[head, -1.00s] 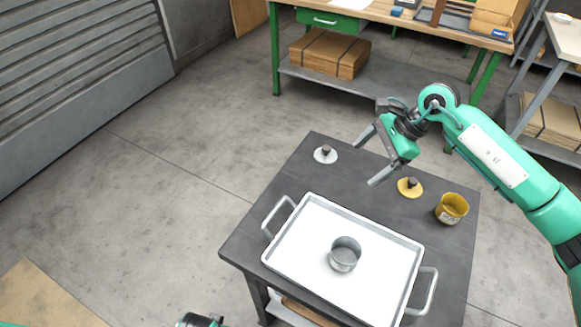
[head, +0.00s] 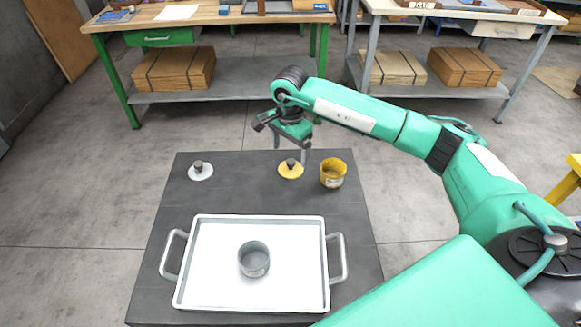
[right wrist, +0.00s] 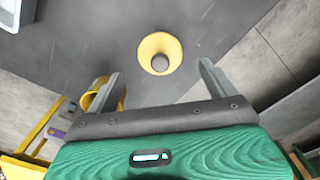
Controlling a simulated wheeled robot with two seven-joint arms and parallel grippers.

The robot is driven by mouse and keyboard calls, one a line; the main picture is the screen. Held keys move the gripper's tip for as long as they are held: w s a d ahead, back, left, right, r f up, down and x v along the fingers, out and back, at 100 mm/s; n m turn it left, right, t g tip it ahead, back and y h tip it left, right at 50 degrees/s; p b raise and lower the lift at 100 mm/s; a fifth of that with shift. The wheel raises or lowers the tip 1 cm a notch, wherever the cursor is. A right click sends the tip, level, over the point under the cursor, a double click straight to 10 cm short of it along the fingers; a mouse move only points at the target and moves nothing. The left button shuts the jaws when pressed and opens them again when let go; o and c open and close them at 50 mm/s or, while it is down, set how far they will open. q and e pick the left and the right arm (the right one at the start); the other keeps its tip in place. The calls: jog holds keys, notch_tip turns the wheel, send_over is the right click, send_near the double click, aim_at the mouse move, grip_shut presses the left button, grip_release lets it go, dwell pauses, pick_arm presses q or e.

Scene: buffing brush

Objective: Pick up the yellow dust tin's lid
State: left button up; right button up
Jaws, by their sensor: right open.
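The yellow lid (head: 285,173), a flat disc with a dark knob, lies on the dark table in the head view. In the right wrist view the lid (right wrist: 149,46) is ahead of the fingertips, roughly centred between them. The open yellow tin (head: 333,176) stands just right of the lid; it also shows in the right wrist view (right wrist: 89,101), partly behind a finger. My right gripper (head: 291,152) is open and empty, just behind and above the lid; its fingers also show in the right wrist view (right wrist: 160,76). My left gripper is out of view.
A white tray (head: 210,285) with side handles stands at the table's front, holding an open grey tin (head: 254,262). The dark table (head: 240,195) is bare between the two lids.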

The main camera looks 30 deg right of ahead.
aim_at(291, 161)
notch_tip(291, 161, down, 5)
jog(key=shift+d+f+p, duration=0.15)
jog(key=shift+p, duration=0.2)
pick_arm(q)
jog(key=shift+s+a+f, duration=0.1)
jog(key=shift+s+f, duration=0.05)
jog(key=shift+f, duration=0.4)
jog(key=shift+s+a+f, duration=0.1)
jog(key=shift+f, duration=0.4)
pick_arm(e)
jog(key=c, duration=1)
